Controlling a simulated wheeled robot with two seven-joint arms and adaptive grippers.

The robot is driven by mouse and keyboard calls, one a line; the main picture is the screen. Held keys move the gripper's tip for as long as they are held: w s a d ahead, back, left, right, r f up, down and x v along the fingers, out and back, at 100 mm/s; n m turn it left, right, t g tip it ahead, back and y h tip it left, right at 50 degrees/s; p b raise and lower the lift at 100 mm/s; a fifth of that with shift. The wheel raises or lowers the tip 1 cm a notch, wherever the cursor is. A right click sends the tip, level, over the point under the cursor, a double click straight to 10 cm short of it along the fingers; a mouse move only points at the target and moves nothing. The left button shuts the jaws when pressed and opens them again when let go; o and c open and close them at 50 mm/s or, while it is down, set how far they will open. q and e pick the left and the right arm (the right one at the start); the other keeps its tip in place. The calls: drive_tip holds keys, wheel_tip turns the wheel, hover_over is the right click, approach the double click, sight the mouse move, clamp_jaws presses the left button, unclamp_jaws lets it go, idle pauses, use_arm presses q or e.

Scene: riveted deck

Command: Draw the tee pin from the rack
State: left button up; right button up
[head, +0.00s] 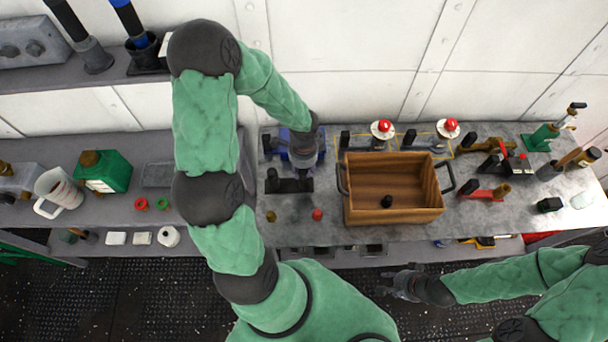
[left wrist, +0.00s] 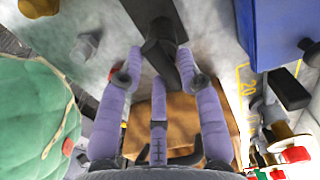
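A dark stand with upright black parts (head: 288,185), which I take to be the rack with the tee pin, stands on the grey bench left of the wooden crate. My left gripper (head: 303,150) is above and just behind it, beside a blue block. In the left wrist view, the purple fingers of my left gripper (left wrist: 158,62) are spread around the end of a dark bar (left wrist: 160,45). I cannot tell whether they touch it. The pin's lower part is hidden. My right gripper (head: 402,284) is low over the floor in front of the bench, fingers apart and empty.
The wooden crate (head: 362,215) has black side handles and a dark knob at its front. The blue block (left wrist: 277,30) stands close to my left fingers. A red piece (head: 317,214) and a brass piece (head: 270,215) lie in front. Red-topped fittings (head: 383,127) stand behind the crate.

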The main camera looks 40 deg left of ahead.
use_arm(q)
drive_tip(key=shift+w+r, duration=0.1)
drive_tip(key=shift+r, duration=0.05)
clamp_jaws()
drive_tip(key=shift+r, duration=0.1)
drive_tip(key=shift+w+r, duration=0.1)
drive_tip(key=shift+r, duration=0.05)
drive_tip(key=shift+r+p, duration=0.8)
drive_tip(key=shift+p, duration=0.05)
drive_tip(key=shift+r+p, duration=2.7)
drive_tip(key=shift+r, duration=0.35)
